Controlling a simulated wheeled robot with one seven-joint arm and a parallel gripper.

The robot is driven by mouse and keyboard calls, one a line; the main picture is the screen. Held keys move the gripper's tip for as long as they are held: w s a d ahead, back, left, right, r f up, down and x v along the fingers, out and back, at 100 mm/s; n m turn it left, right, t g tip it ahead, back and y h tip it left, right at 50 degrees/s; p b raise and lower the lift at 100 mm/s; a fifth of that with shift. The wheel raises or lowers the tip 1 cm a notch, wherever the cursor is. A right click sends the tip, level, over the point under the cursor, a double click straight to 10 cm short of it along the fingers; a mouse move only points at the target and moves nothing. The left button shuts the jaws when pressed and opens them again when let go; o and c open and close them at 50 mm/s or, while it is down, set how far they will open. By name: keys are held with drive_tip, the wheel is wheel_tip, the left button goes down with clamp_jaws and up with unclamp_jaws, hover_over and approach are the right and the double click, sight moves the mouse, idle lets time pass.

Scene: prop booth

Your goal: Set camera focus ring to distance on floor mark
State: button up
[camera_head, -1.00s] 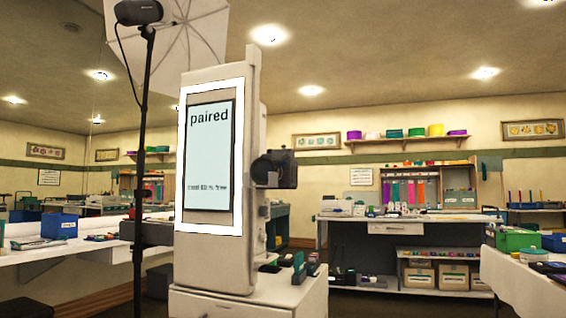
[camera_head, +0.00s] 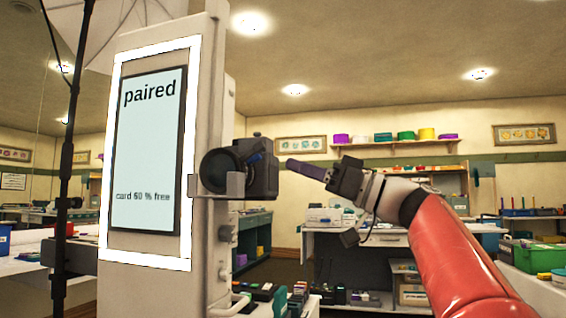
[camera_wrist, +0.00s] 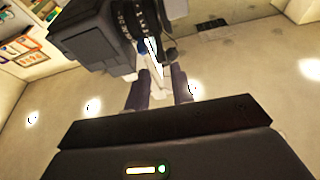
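The black camera (camera_head: 263,178) sits on a bracket at the right side of the white booth column in the head view. Its round lens (camera_head: 221,172) faces left, with a small blue piece near its top edge. In the wrist view the camera body (camera_wrist: 92,45) is at upper left, and the dark focus ring (camera_wrist: 138,18) shows light markings too small to read. My gripper (camera_head: 292,163) is raised just right of the camera. In the wrist view its fingers (camera_wrist: 158,82) stand apart, pointing toward the ring, with no object clearly held. No floor mark is in view.
The booth screen (camera_head: 148,150) reads "paired" and "card 60 % free". A light stand (camera_head: 72,150) is at left. A workbench (camera_head: 350,235) stands behind my arm, and a table with a green bin (camera_head: 528,255) is at right.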

sight(266, 148)
drive_tip(key=shift+n+y, duration=0.4)
drive_tip(key=shift+n, duration=0.1)
drive_tip(key=p+x, duration=0.1)
drive_tip(key=x, duration=0.3)
drive_tip(key=r+p+x, duration=0.1)
drive_tip(key=x, duration=0.3)
drive_tip(key=shift+d, duration=0.15)
drive_tip(key=shift+c, duration=0.2)
clamp_jaws()
